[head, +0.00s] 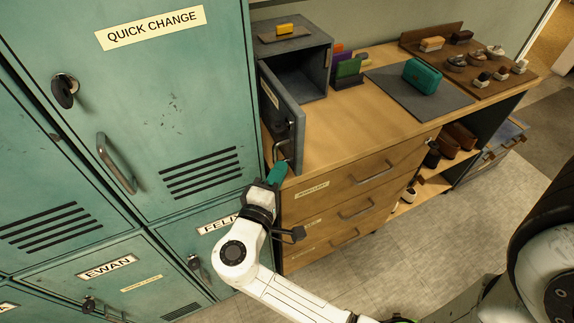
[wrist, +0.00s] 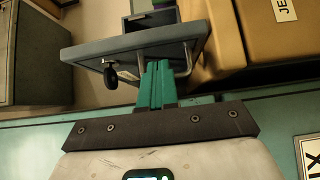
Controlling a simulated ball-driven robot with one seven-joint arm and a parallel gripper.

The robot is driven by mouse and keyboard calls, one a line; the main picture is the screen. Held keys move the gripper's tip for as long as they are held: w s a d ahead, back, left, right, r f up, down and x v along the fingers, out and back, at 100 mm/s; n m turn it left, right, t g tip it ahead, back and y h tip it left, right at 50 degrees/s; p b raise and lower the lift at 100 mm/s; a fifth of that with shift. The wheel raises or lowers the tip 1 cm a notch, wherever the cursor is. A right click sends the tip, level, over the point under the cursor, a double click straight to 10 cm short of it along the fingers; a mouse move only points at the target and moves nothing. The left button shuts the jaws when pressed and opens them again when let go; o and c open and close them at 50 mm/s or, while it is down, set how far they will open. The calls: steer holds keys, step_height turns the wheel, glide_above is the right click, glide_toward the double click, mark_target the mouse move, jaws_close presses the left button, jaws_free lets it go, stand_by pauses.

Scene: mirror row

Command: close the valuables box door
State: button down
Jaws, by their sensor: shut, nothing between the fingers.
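The valuables box (head: 312,45) is a grey-blue box on the wooden counter, its dark inside showing. Its door (head: 284,100) stands open, swung out toward me along the lockers. The door carries a bent metal handle (head: 280,150) and a black key. In the wrist view the door (wrist: 95,48) crosses ahead of the fingers, with the key (wrist: 110,77) left of them. My gripper (head: 278,170) has green fingers, shut and empty, at the handle. In the wrist view the fingertips lie between the handle's two posts; I cannot tell whether they touch the bar.
Teal lockers (head: 180,110) stand close on the left. Drawers (head: 350,185) with bar handles lie below the counter. A yellow item (head: 284,29) sits on the box top. A green case (head: 421,75) lies on a grey mat, and a wooden tray (head: 480,60) holds small items at right.

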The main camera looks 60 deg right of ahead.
steer(key=shift+s+d, duration=0.65)
steer(key=shift+d, duration=0.25)
steer(key=shift+s+d, duration=0.1)
